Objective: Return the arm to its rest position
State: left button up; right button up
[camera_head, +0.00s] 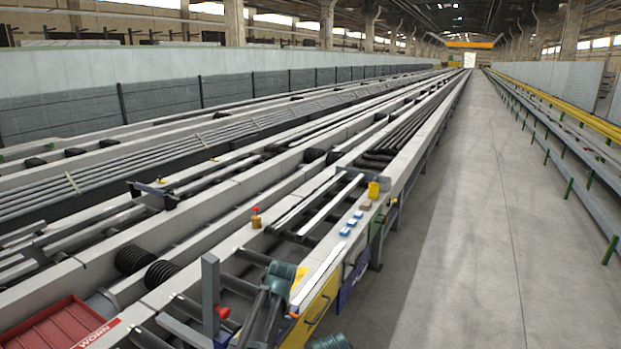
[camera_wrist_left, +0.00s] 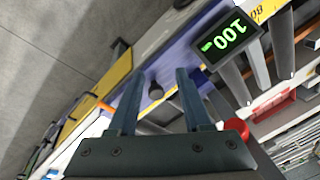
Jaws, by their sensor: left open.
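My left arm (camera_head: 262,308) comes up from the bottom of the head view, with teal joints and dark links, folded low over the near end of the runout table (camera_head: 322,262). In the left wrist view my left gripper (camera_wrist_left: 157,73) is open, its two blue-grey fingers well apart. A dark round knob (camera_wrist_left: 155,90) shows in the gap between the fingers, and nothing is gripped. The gripper itself is hard to make out in the head view. My right gripper is not in view.
A display reading 100 (camera_wrist_left: 226,45) and a red knob (camera_wrist_left: 236,128) are close to the fingers. A red tray marked WORN (camera_head: 48,330) lies lower left. Small blue blocks (camera_head: 351,222) and a yellow cup (camera_head: 374,190) stand on the table edge. The floor aisle (camera_head: 480,220) is clear.

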pick_arm(q)
jog(key=s+a+m+h, duration=0.1)
jog(key=s+a+m, duration=0.15)
jog(key=s, duration=0.75)
jog(key=s+a+m+h, duration=0.2)
jog(key=s+a, duration=0.1)
jog(key=s, duration=0.6)
jog(key=s+d+m+y, duration=0.1)
jog(key=s+d+m, duration=0.3)
jog(key=d, duration=0.7)
jog(key=shift+s+d+f+g+y, duration=0.3)
jog(key=shift+s+g, duration=0.1)
jog(key=shift+s, duration=0.3)
